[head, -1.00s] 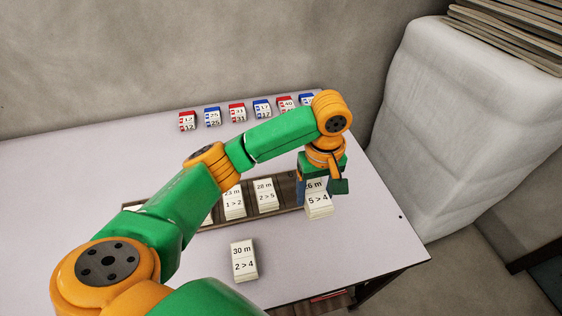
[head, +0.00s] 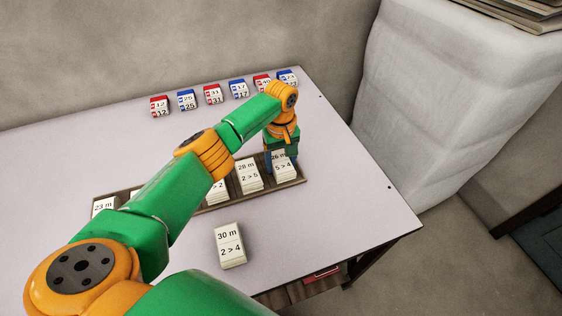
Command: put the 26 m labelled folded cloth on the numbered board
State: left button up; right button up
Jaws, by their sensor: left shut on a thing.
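The 26 m folded cloth (head: 284,169), a white stack labelled "26 m" and "5 > 4", is at the right end of the brown board (head: 300,177). It stands within the board's outline; I cannot tell whether it rests on it or hangs just above. My left gripper (head: 281,163) points down and is shut on this cloth's far side, its fingers partly hidden. The 28 m cloth (head: 249,177) lies on the board just left of it. Further left are a cloth partly hidden by my arm and the 23 m cloth (head: 104,206). My right gripper is out of view.
The 30 m cloth (head: 229,246) lies on the pale table (head: 330,200) in front of the board. Several red and blue numbered blocks (head: 213,94) line the table's back. A large white wrapped block (head: 440,100) stands beyond the right edge. The table right of the board is clear.

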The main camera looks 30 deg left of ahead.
aim_at(281, 162)
pick_arm(q)
jog(key=shift+f, duration=0.15)
jog(key=o, duration=1.4)
jog(key=shift+c, duration=0.2)
notch_tip(281, 162, up, 12)
jog(key=p, duration=0.1)
jog(key=shift+r, duration=0.2)
